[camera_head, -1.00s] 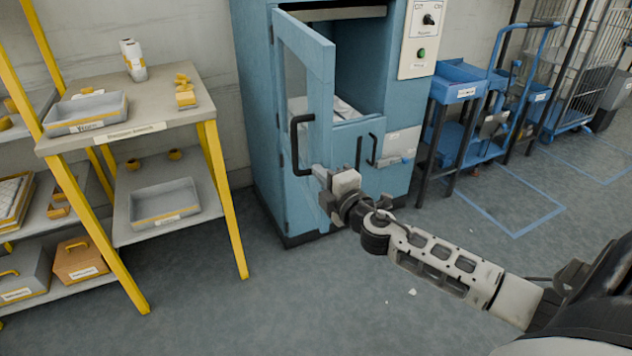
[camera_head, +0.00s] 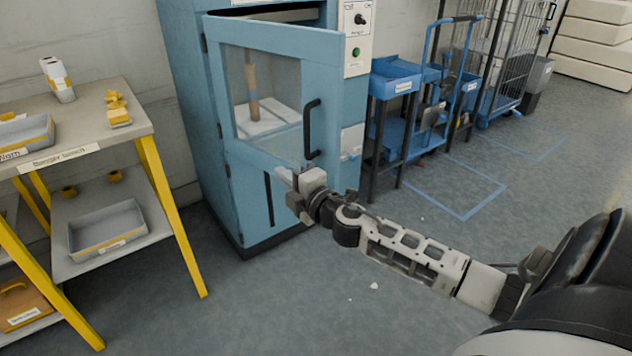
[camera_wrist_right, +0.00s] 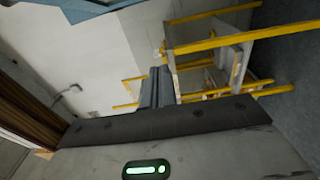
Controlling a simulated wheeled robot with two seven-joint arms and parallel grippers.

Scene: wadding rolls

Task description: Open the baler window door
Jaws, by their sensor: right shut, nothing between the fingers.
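The baler (camera_head: 186,125) is a tall blue cabinet left of centre in the head view. Its window door (camera_head: 262,152) stands partly open, hinged on the left, with its free edge swung out toward me. Through its pane I see a white surface and a brown upright object. The black door handle (camera_head: 312,130) is near the free edge. My right gripper (camera_head: 284,175) is shut and empty, low by the door's lower free corner and below the handle. I cannot tell whether it touches the door. The right wrist view shows its fingers (camera_wrist_right: 156,88). My left gripper is not in view.
A yellow-legged table (camera_head: 80,140) with a lower grey tray (camera_head: 107,228) stands left. The control panel (camera_head: 357,40) is right of the door. A blue cart (camera_head: 397,78) and a wire cage (camera_head: 505,55) stand farther right. The floor (camera_head: 300,300) in front is mostly clear.

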